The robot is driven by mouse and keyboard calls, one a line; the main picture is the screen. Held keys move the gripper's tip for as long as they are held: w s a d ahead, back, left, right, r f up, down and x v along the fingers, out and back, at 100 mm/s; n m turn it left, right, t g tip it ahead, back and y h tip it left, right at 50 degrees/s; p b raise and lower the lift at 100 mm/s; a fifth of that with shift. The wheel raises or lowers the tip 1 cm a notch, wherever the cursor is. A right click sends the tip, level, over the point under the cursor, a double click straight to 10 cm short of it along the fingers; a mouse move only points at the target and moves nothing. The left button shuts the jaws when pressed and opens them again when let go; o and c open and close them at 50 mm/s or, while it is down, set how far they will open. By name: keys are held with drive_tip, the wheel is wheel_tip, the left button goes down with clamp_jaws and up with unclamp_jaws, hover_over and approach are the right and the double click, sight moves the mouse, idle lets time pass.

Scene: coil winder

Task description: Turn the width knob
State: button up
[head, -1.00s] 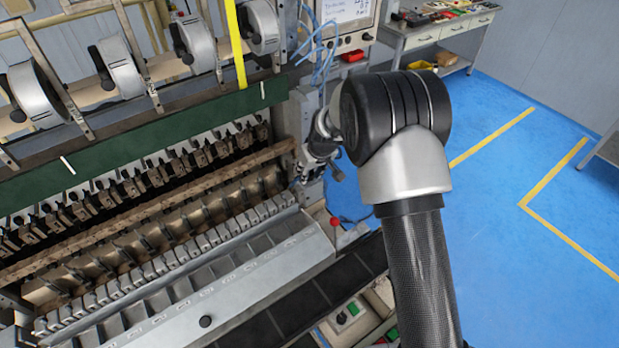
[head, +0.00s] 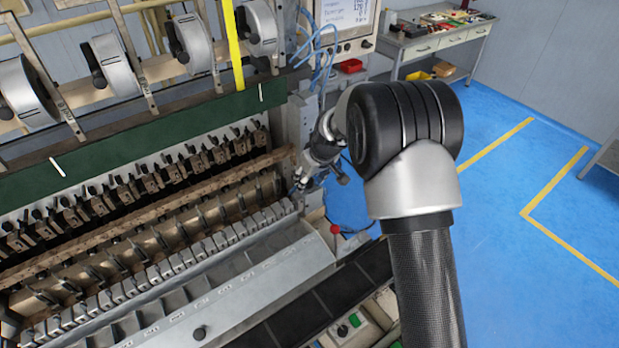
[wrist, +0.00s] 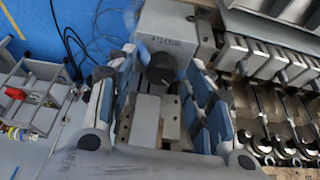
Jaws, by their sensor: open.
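A black round knob (wrist: 163,68) sits on a grey block (wrist: 168,28) with a small label that is too blurred to read surely. In the wrist view my gripper (wrist: 162,82) is open, with one blue-and-grey finger to the left of the knob and the other to the right. The knob shows between the fingers; I cannot tell whether either one touches it. In the head view my gripper (head: 304,178) is at the right end of the coil winder (head: 215,245), partly hidden by my arm. The knob cannot be made out there.
A red ball-topped lever (head: 335,229) stands just below my gripper. A monitor (head: 345,20) and blue hoses are above it. Rows of metal clamps (wrist: 275,65) lie close on the right in the wrist view. Blue floor (head: 500,220) is open at the right.

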drive_tip(key=shift+r, duration=0.1)
drive_tip(key=v, duration=1.2)
